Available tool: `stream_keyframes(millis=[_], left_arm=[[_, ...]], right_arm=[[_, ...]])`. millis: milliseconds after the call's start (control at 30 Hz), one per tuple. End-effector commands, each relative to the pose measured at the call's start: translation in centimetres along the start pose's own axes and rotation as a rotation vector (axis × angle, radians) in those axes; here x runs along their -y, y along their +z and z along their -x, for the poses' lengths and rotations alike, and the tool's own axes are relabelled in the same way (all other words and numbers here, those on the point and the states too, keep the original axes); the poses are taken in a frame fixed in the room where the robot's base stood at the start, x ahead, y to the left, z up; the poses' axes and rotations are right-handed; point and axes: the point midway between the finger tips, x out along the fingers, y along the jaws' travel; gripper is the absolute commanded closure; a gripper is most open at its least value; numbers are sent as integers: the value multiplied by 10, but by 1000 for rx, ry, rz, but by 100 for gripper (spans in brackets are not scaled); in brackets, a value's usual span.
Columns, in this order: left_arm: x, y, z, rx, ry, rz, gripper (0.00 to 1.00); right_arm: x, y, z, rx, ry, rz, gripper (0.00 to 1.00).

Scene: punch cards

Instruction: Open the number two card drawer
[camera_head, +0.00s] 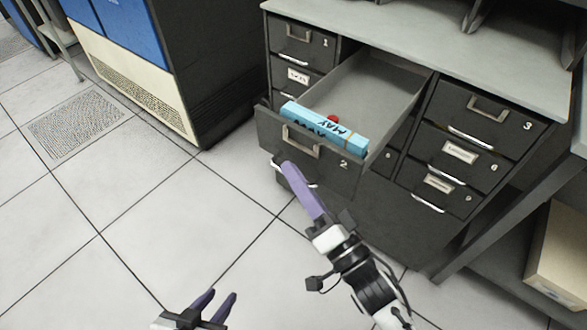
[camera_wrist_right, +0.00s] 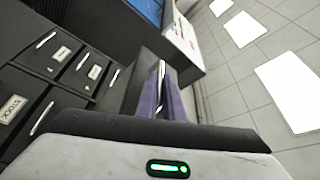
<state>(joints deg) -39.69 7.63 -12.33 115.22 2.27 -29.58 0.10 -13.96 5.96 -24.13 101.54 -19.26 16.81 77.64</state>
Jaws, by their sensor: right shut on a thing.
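The number two drawer (camera_head: 340,184) is pulled well out of the dark cabinet, with its open inside showing. A blue card stack marked MAY (camera_head: 345,138) lies in its front part, with a small red item (camera_head: 333,119) behind it. My right gripper (camera_head: 292,168) is at the silver handle (camera_head: 276,164) low on the drawer front, shut on it. In the right wrist view, the purple fingers (camera_wrist_right: 168,92) close around the silver handle (camera_wrist_right: 161,75). My left gripper (camera_head: 217,297) is low in the head view, empty, its fingers apart, away from the cabinet.
Closed drawers flank it: number one (camera_head: 302,43) at left, number three (camera_head: 485,112) at right, with others below. A blue and black machine (camera_head: 205,65) stands left of the cabinet. A box (camera_head: 560,260) sits at lower right. The tiled floor (camera_head: 130,210) in front is clear.

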Motion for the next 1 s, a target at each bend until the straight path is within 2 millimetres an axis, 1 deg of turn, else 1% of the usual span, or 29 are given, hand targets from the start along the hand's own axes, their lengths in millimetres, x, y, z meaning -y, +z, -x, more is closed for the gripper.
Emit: stream_keyframes(millis=[100,133,167,200,433,533,667,900,1000], left_arm=[[0,-3,-1,-6,0,1,69],[0,-4,-1,-8,0,1,69],[0,-4,-2,-9,0,1,69],[0,-5,-2,-10,0,1,69],[0,-6,-2,-13,0,2,69],[0,-7,-1,-13,1,2,69],[0,-6,-1,-12,1,3,69],[-1,-2,0,-4,2,4,69],[-2,0,1,-2,2,5,69]], right_arm=[[0,0,0,0,0,-1,100],[0,0,0,0,0,-1,91],[0,0,0,0,0,-1,86],[0,0,0,0,0,-1,85],[0,0,0,1,0,0,85],[-1,0,4,1,1,0,85],[-2,1,23,4,4,1,85],[-2,1,71,4,4,0,85],[-1,1,86,3,3,0,85]])
